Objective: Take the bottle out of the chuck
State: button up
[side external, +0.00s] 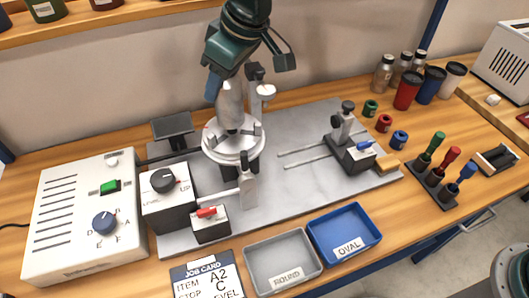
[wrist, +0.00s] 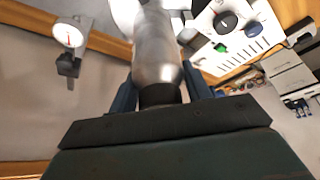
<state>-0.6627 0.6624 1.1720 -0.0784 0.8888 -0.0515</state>
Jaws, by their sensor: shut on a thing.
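The silver bottle (side external: 231,108) stands upright over the round pale chuck (side external: 234,150), its lower end at the chuck jaws. I cannot tell whether the jaws still touch it. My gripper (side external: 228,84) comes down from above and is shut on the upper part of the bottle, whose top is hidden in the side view. In the wrist view the bottle (wrist: 155,50) runs away from the camera, with its dark neck or cap between the blue fingers of my gripper (wrist: 160,92).
A dial gauge (side external: 266,92) stands close to the bottle's right. The control box (side external: 85,215) is at left. A sliding support (side external: 348,145) stands right on the grey plate (side external: 300,180). Grey (side external: 252,257) and blue (side external: 315,238) trays lie in front. Several bottles and tumblers stand back right.

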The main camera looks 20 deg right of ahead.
notch_tip(320, 180, up, 7)
jog(key=shift+r, duration=0.2)
dwell(0.8)
